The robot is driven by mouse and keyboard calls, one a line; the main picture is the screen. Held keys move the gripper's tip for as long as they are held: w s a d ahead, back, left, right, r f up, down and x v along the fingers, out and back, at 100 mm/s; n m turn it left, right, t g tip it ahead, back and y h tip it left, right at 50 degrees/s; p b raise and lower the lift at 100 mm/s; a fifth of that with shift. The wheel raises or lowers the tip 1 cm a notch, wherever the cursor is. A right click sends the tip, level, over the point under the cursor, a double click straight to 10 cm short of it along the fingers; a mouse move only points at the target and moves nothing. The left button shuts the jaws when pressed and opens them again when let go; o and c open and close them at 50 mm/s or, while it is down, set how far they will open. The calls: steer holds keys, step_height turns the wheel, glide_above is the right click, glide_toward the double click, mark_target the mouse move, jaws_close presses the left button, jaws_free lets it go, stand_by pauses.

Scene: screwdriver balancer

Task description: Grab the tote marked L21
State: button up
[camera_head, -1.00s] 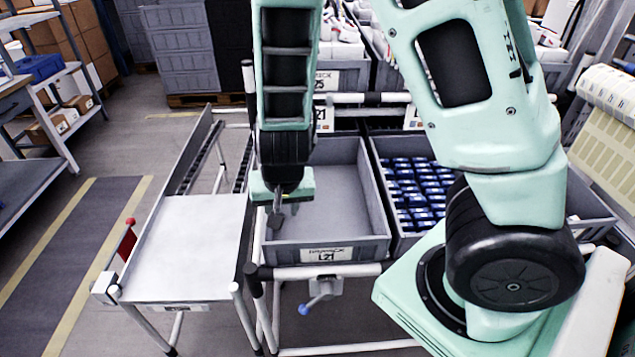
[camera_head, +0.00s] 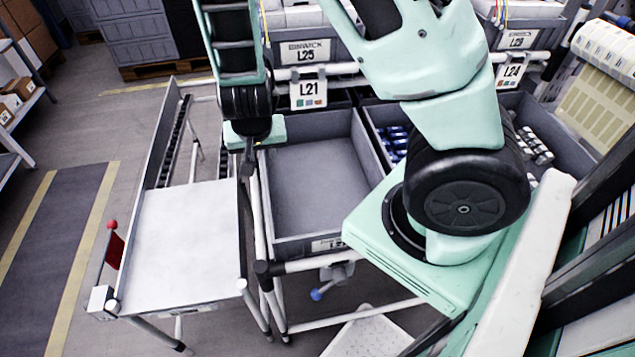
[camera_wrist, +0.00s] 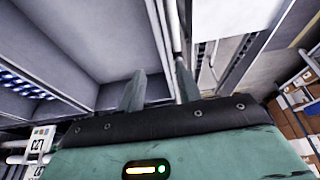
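The empty grey tote (camera_head: 305,185) stands on the rack in the middle of the head view. Its front label (camera_head: 328,243) is partly hidden by my arm, and a sign marked L21 (camera_head: 308,90) hangs on the rail behind it. My gripper (camera_head: 249,158) points down at the tote's left wall, towards its far end. In the wrist view my gripper (camera_wrist: 160,88) has its fingers apart, one on the tote's (camera_wrist: 85,35) inner side and one on the outer side of the wall. Whether either finger touches the wall cannot be told.
A white-topped roller stand (camera_head: 185,240) is close on the left. A tote with blue items (camera_head: 395,142) adjoins on the right, partly behind my arm. Filled totes marked L25 (camera_head: 306,51) and L29 (camera_head: 518,40) sit higher behind.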

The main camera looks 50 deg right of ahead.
mark_target(264, 170)
steer(key=b+x, duration=0.2)
steer(key=x, duration=0.5)
steer(key=shift+w+f, duration=0.1)
steer(key=shift+f, duration=0.25)
steer(key=shift+x, duration=2.85)
steer(key=shift+w+d, duration=0.1)
steer(key=shift+w, duration=0.05)
steer(key=shift+c, duration=0.3)
jaws_close()
steer(key=shift+r, duration=0.1)
